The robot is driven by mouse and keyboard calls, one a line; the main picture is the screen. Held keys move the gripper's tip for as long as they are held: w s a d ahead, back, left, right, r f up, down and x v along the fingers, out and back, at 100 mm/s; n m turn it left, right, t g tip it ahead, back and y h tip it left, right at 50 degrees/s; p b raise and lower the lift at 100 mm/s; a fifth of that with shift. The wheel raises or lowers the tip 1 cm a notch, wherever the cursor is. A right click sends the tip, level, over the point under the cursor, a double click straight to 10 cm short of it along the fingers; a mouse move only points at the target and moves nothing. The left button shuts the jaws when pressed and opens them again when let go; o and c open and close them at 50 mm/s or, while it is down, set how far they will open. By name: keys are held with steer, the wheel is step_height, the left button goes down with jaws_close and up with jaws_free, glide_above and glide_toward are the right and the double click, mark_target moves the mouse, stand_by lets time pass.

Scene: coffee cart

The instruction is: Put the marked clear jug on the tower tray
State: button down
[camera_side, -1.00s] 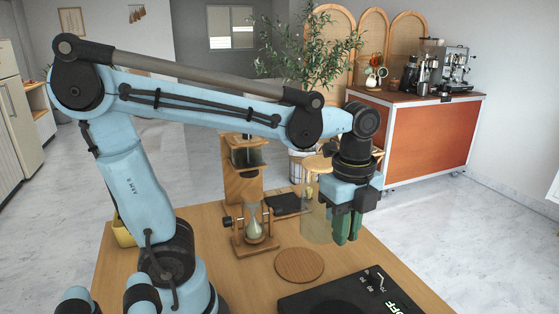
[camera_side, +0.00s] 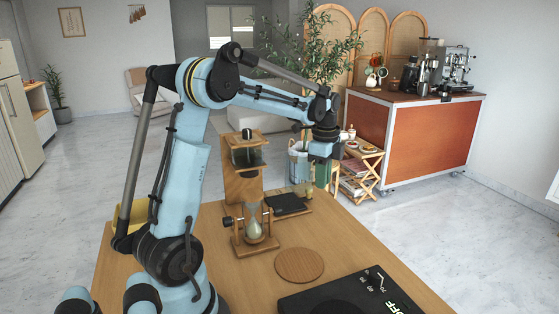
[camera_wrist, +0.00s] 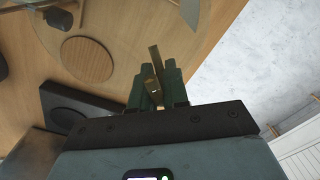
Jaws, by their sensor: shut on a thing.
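My gripper (camera_side: 323,174) is shut on the handle of the clear jug (camera_side: 300,176), holding it over the far right edge of the table. The jug is see-through and hard to pick out; its body is left of my fingers. In the wrist view my green fingers (camera_wrist: 157,90) close on the tan handle (camera_wrist: 155,72), and the jug's clear round outline spreads over the upper left. The wooden tower (camera_side: 243,185) stands left of the jug, with a glass chamber above and an hourglass-shaped vessel at its foot. I cannot tell which surface is its tray.
A small dark pad (camera_side: 287,204) lies beside the tower. A round wooden disc (camera_side: 299,265) lies on the table (camera_side: 215,275) in front. A large black device (camera_side: 350,295) sits at the front right. A small wooden shelf (camera_side: 361,168) stands beyond the table.

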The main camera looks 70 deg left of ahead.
steer(key=a+f, duration=0.1)
steer(key=a, duration=0.1)
steer(key=a+f, duration=0.2)
steer(key=a, duration=0.1)
steer(key=a+f, duration=0.1)
steer(key=a, duration=0.1)
steer(key=shift+s+a+f, duration=0.2)
steer(key=shift+s+f, duration=0.1)
steer(key=shift+s, duration=0.1)
steer(key=shift+f, duration=1.95)
steer(key=shift+f, duration=0.15)
steer(key=c, duration=1.1)
jaws_free()
